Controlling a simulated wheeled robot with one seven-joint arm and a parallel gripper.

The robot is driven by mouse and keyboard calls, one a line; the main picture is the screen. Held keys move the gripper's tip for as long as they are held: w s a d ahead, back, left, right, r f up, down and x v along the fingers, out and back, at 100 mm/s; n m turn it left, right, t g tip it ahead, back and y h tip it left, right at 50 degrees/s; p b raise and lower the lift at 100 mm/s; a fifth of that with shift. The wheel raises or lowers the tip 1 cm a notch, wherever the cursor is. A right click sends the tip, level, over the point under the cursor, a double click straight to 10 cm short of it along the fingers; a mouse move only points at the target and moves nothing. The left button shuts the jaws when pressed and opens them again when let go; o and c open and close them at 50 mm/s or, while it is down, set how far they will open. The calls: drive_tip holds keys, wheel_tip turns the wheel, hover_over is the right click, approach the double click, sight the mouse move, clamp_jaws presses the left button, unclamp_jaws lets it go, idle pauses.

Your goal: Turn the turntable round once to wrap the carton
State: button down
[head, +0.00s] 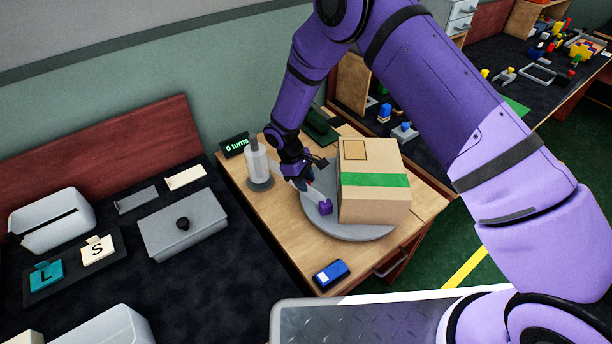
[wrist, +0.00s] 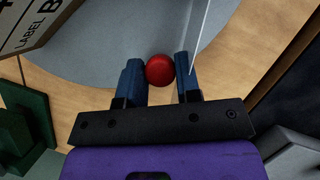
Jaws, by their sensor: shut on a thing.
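The brown carton (head: 374,205) with a green band stands on the round grey turntable (head: 345,231). The turntable also shows in the wrist view (wrist: 110,45), with a labelled corner of the carton (wrist: 35,22) at top left. My gripper (head: 308,182) is at the turntable's left rim, beside the carton. In the wrist view its blue fingers (wrist: 160,82) are shut on a red ball knob (wrist: 160,69) at the rim. A film roll (head: 257,163) stands upright left of the turntable, with a pale sheet (head: 297,185) running towards the carton. The counter display (head: 236,146) reads "0 turns".
A blue device (head: 331,274) lies at the wooden table's front edge. A dark green object (head: 320,125) sits behind the turntable. A dark bench at left holds a grey lidded box (head: 184,224) and S and L cards. A small purple piece (head: 325,207) shows near the turntable rim.

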drive_tip(key=shift+s+n+t, duration=0.3)
drive_tip(key=shift+s+n, duration=0.5)
drive_tip(key=shift+s, duration=0.15)
drive_tip(key=shift+s, duration=0.1)
drive_tip(key=c, duration=0.8)
unclamp_jaws()
drive_tip(key=shift+c, duration=0.2)
drive_tip(key=v, duration=1.1)
drive_tip(key=shift+f, duration=0.15)
